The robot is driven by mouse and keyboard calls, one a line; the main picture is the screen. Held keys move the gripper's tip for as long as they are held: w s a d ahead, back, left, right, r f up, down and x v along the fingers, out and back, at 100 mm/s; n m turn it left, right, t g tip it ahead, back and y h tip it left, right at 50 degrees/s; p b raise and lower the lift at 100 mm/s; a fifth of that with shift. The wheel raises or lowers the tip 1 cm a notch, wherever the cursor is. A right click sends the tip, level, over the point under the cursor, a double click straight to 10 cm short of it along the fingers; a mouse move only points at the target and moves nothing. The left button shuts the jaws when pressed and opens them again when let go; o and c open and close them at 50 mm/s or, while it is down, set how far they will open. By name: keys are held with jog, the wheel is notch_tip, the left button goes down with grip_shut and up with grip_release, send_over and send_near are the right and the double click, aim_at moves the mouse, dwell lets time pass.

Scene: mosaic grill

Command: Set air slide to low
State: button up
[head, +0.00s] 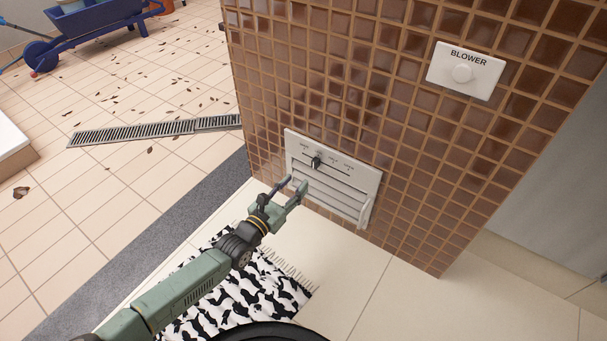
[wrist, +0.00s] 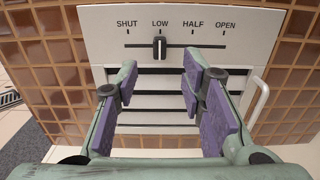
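The air slide is a white vent panel (head: 333,180) low on the tiled wall, also in the wrist view (wrist: 105,28). Its black and silver knob (wrist: 160,46) sits on a horizontal slot directly below the LOW label, with SHUT to the left and HALF and OPEN to the right. The knob also shows in the head view (head: 316,162). My gripper (head: 294,185) is in front of the panel. In the wrist view my gripper (wrist: 165,78) is open and empty, its purple-padded fingers apart and below the knob. I see no contact with the knob.
A white handle (wrist: 257,101) stands at the panel's right edge. A BLOWER button plate (head: 465,70) is higher on the wall. A black and white rug (head: 245,300) lies under my arm. The tiled floor at left holds scattered leaves, and a blue cart (head: 90,30) stands beyond.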

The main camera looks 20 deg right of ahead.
jog(key=shift+v, duration=1.45)
